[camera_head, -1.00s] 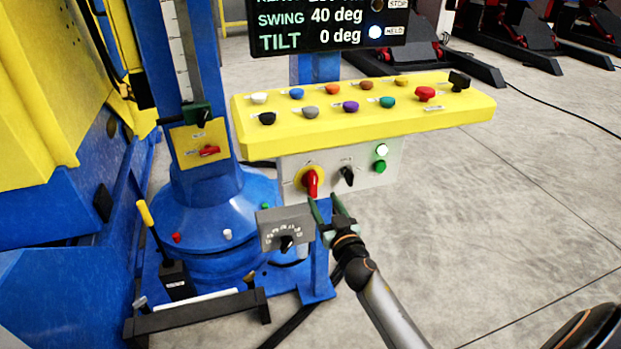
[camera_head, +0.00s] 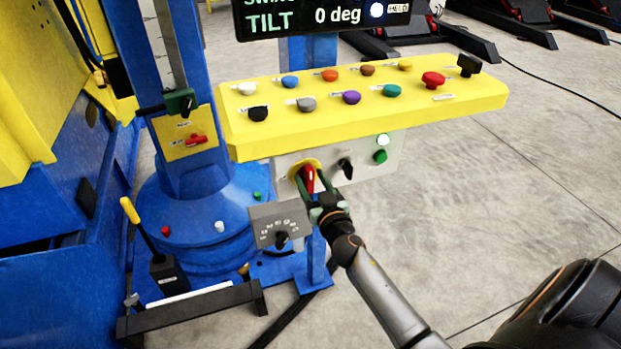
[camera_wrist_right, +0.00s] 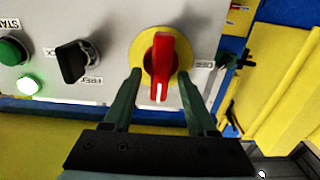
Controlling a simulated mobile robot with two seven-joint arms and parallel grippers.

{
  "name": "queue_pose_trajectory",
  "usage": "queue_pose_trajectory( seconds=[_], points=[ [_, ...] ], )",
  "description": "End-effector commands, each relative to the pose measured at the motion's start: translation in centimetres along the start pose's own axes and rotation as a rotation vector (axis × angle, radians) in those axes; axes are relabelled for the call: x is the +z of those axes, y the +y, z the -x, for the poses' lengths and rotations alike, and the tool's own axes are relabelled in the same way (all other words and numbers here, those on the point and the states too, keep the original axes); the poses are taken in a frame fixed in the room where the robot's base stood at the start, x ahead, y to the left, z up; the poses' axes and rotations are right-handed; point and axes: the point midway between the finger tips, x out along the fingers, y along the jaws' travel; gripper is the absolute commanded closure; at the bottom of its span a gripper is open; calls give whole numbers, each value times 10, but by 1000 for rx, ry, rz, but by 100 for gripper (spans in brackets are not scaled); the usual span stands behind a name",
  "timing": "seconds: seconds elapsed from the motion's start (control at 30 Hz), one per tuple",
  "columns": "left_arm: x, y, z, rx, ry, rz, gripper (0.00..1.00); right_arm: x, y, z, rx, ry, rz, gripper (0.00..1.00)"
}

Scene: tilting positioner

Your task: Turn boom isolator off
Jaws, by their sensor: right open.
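A red rotary handle (camera_head: 309,178) on a yellow disc sits on the grey front box (camera_head: 375,165) under the yellow console. In the head view it stands nearly upright, leaning slightly. My right gripper (camera_head: 313,186) is open at the handle, partly covering its disc. In the right wrist view the red handle (camera_wrist_right: 165,68) lies between the two green fingertips of the gripper (camera_wrist_right: 160,77). I cannot tell whether either finger touches it. My left gripper is out of view.
A black selector (camera_head: 345,168) and green and white lamps sit right of the handle. The yellow console (camera_head: 470,100) with several knobs overhangs the box. A grey dial plate (camera_head: 278,225) stands close below left of my gripper.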

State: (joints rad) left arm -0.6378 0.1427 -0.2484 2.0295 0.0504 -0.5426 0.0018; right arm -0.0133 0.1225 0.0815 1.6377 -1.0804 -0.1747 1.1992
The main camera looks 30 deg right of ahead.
Motion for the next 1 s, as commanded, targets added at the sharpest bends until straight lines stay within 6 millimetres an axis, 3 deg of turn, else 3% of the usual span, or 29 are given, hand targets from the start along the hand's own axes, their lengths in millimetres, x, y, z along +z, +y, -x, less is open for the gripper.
queue_pose_trajectory(
  seconds=[0.1, 0.6, 1.0],
  points=[
    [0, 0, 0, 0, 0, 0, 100, 0, 0, 0, 0, 0, 1, 44],
    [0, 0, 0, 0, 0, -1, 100, 0, 0, 0, 0, 0, 1, 100],
    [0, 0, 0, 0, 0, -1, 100, 0, 0, 0, 0, 1, 6, 100]
  ],
)
